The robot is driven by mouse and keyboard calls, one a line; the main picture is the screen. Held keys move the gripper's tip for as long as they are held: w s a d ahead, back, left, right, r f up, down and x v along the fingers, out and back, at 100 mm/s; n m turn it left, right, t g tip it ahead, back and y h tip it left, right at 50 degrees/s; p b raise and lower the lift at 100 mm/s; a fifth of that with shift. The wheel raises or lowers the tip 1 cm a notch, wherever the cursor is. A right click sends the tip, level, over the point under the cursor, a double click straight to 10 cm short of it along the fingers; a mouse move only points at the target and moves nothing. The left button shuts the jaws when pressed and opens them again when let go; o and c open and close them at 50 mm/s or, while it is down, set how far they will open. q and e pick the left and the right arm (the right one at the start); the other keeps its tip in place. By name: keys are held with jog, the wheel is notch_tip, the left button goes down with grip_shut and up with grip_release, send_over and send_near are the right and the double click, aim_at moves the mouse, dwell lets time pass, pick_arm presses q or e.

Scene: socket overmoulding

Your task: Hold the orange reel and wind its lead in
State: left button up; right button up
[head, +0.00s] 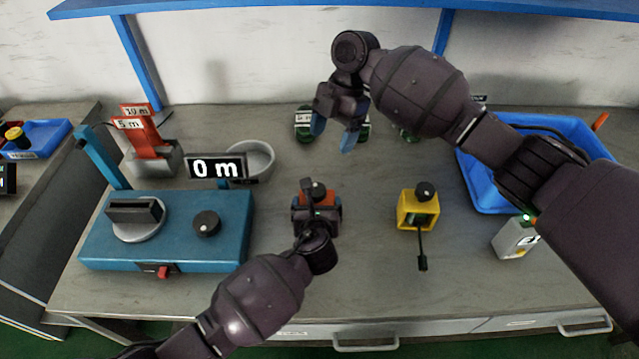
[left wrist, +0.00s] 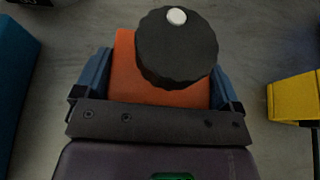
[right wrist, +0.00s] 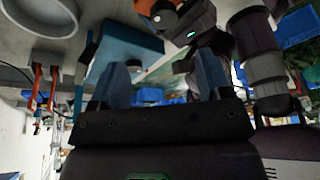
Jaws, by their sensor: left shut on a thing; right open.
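The orange reel (head: 326,198) sits on the bench in the head view, mostly hidden by my left gripper (head: 316,212). In the left wrist view the orange reel (left wrist: 122,68) has a black ridged knob (left wrist: 176,50) with a white dot on top. The blue fingers of my left gripper (left wrist: 158,85) are on both sides of the reel, shut on it. My right gripper (head: 334,132) is open and empty, raised above the back of the bench. In the right wrist view its blue fingers (right wrist: 162,82) stand apart with nothing between them. I cannot make out the reel's lead.
A yellow reel (head: 405,213) stands to the right. A blue machine (head: 100,235) with a knob and a "0 m" display (head: 216,166) is on the left. A grey bowl (head: 262,147), several green-black items behind, a blue tray (head: 480,190) and a white box (head: 508,243) also stand around.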

aim_at(319, 189)
jog(key=s+a+f, duration=0.1)
jog(key=f, duration=0.3)
jog(key=s+f+n, duration=0.1)
jog(key=f, duration=0.2)
jog(key=s+a+f+n, duration=0.1)
jog(key=s+f, duration=0.1)
jog(key=f, duration=0.2)
jog(key=shift+a+f, duration=0.3)
jog(key=shift+a, duration=0.05)
jog(key=shift+g, duration=0.3)
jog(key=c, duration=0.9)
jog(key=shift+s+d+m+t+y, duration=0.1)
jog(key=shift+m+t+y, duration=0.4)
jog(key=shift+m, duration=1)
jog(key=shift+c, duration=0.2)
jog(key=o, duration=0.9)
jog(key=shift+o, duration=0.2)
